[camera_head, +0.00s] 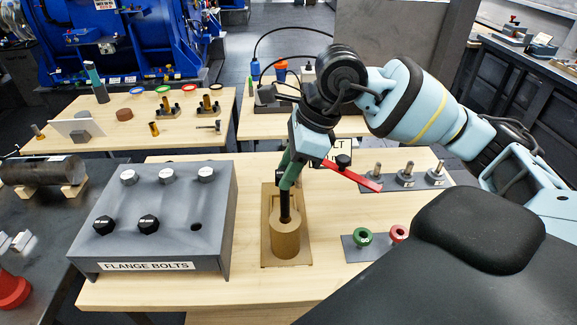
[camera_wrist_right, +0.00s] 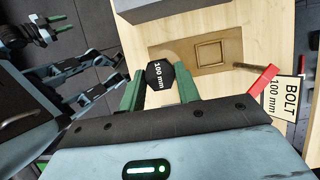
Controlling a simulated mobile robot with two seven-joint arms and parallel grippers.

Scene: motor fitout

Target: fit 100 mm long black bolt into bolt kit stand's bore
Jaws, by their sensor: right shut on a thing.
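The black bolt (camera_head: 285,208) hangs upright below my right gripper (camera_head: 290,172). Its hexagonal head (camera_wrist_right: 160,74), marked 100 mm, sits between the green fingers in the right wrist view, and the gripper is shut on it. The bolt's lower end meets the top of a tan round block (camera_head: 285,243) on a tan base plate (camera_head: 268,190); I cannot tell how deep it sits in any bore. A grey FLANGE BOLTS box (camera_head: 220,190) to the left holds several bolts and has one empty hole (camera_head: 196,227). My left gripper seems to show small at the wrist view's top left (camera_wrist_right: 62,30), its state unclear.
A red bar (camera_head: 350,176) with a black knob lies just right of the gripper. A grey plate (camera_head: 415,185) with several pegs and another with green and red rings (camera_head: 363,238) stand right. A BOLT 100 mm sign (camera_wrist_right: 290,98) is behind. Bare table lies in front.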

